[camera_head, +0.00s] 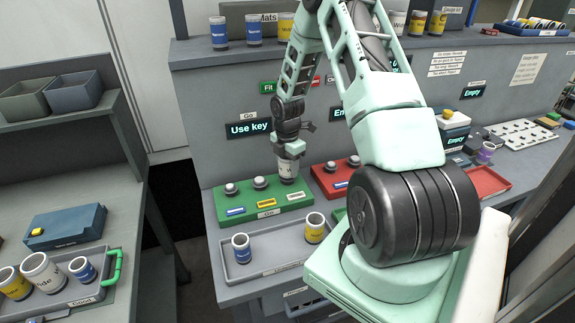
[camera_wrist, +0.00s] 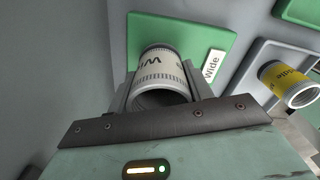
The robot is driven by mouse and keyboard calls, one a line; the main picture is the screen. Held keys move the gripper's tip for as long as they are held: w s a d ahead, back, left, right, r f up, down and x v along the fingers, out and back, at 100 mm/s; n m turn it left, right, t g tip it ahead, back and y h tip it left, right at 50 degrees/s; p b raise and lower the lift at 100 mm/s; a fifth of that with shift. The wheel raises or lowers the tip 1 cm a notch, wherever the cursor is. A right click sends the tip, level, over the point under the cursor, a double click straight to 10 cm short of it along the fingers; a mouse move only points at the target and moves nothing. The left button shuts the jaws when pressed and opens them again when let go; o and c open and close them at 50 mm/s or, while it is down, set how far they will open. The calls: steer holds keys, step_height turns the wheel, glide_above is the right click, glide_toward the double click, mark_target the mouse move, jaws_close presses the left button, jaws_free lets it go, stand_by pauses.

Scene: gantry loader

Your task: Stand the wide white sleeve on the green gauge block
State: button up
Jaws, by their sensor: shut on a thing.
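The wide white sleeve (camera_head: 287,169) is upright in my gripper (camera_head: 290,152), at the right end of the green gauge block (camera_head: 240,208). In the wrist view the sleeve (camera_wrist: 162,72) sits between the two jaws, with its open end towards the camera. The green block (camera_wrist: 192,30) is behind it, and its "Wide" label is beside the sleeve. Two grey posts show on the block's left and middle; no post shows at the sleeve's place. I cannot tell whether the sleeve touches the block or is just above it.
A red block (camera_head: 335,180) stands right of the green one. In front is a grey tray (camera_head: 270,262) with a blue sleeve (camera_head: 241,248) and a yellow sleeve (camera_head: 315,228). At left, another tray (camera_head: 95,298) holds white, yellow and blue sleeves. The backboard rises close behind.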

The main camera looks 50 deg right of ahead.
steer(key=shift+f, duration=0.15)
stand_by(0.3)
steer(key=o, duration=1.4)
step_height(320, 180, up, 18)
steer(key=b, duration=0.3)
steer(key=shift+f, duration=0.25)
